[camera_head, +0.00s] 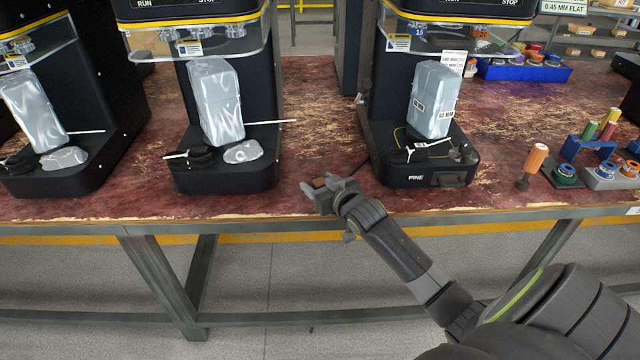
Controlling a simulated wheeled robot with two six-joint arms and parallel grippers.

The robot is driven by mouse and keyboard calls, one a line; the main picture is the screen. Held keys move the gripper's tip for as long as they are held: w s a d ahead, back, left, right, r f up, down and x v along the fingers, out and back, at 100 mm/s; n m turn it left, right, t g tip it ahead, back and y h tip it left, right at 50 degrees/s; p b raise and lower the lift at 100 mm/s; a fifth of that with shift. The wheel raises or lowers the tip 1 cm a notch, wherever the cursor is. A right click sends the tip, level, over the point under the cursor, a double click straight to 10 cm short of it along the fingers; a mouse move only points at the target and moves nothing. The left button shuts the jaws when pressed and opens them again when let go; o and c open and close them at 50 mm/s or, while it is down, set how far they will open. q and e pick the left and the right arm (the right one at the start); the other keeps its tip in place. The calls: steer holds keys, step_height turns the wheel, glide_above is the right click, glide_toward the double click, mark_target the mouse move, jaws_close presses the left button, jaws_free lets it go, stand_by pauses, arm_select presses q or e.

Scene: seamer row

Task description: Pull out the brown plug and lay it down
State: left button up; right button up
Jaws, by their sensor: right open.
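My right gripper (318,186) is open at the front part of the worn red tabletop, in the gap between the middle machine and the right machine. A small brown piece (319,182), which looks like the brown plug, shows between its fingers. The gripper hides part of it, and I cannot tell whether it touches the fingers or sits in a socket. A thin dark cable (361,166) runs from the right machine's left side toward the gripper. My left gripper is not in view.
The right machine (425,175) and the middle machine (225,178) hold grey wrapped blocks. A blue tray (525,72) lies behind. Tabletop behind the gripper is bare.

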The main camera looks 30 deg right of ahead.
steer(key=shift+s, duration=0.2)
steer(key=p+v, duration=0.1)
steer(key=v, duration=0.4)
steer(key=shift+s+r, duration=0.15)
steer(key=shift+s, duration=0.25)
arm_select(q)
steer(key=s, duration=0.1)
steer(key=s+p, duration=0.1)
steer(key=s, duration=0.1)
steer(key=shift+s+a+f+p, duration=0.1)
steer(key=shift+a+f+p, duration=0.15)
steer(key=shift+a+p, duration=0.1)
arm_select(e)
steer(key=v, duration=1.1)
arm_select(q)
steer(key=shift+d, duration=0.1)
